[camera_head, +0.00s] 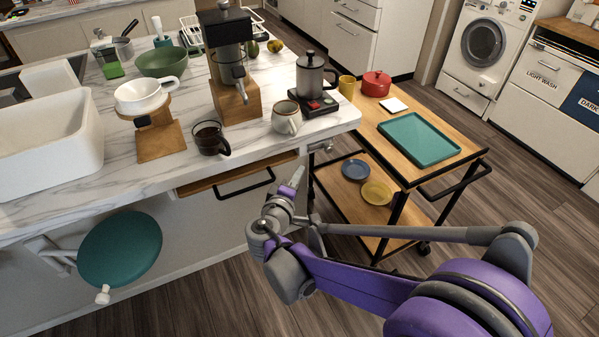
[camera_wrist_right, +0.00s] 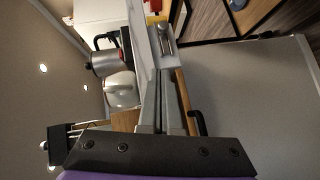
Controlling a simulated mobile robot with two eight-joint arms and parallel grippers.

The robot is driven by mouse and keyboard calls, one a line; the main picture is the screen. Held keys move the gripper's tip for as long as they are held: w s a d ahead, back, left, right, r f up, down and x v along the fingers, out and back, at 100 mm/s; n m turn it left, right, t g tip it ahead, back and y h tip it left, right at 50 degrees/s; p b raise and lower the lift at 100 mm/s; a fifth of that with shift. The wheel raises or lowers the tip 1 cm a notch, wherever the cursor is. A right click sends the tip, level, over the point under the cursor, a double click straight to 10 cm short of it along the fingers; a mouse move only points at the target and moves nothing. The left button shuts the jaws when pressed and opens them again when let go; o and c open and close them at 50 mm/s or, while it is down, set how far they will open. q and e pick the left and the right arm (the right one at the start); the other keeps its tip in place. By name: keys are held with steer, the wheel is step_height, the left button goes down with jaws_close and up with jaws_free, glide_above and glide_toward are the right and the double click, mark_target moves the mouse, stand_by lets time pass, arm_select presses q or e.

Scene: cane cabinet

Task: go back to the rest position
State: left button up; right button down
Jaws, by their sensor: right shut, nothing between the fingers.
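My right arm (camera_head: 370,285) reaches in from the lower right of the head view. Its gripper (camera_head: 296,181) is shut and empty, just in front of the counter, right of the drawer handle (camera_head: 245,184). In the wrist view, the shut fingers (camera_wrist_right: 160,35) point toward the top of the picture with nothing between them. The wooden drawer (camera_head: 215,179) under the marble counter stands a little out; whether the gripper touches it I cannot tell. My left gripper is out of view.
A wooden cart (camera_head: 399,152) with a teal tray (camera_head: 417,139) stands to the right. A green stool (camera_head: 120,248) is lower left. Floor (camera_head: 220,303) is clear in front.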

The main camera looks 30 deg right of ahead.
steer(key=s+m+g+y+p, duration=0.45)
steer(key=s+p, duration=0.25)
steer(key=s, duration=0.8)
steer(key=s+a+r+m+g+y+p, duration=0.1)
steer(key=s+a+m+y+p, duration=0.1)
steer(key=s+a+y, duration=0.4)
steer(key=s+a+p, duration=0.1)
steer(key=s, duration=0.1)
steer(key=shift+s+a+r+p, duration=0.35)
steer(key=shift+s+r, duration=0.05)
steer(key=shift+m+g+y, duration=0.25)
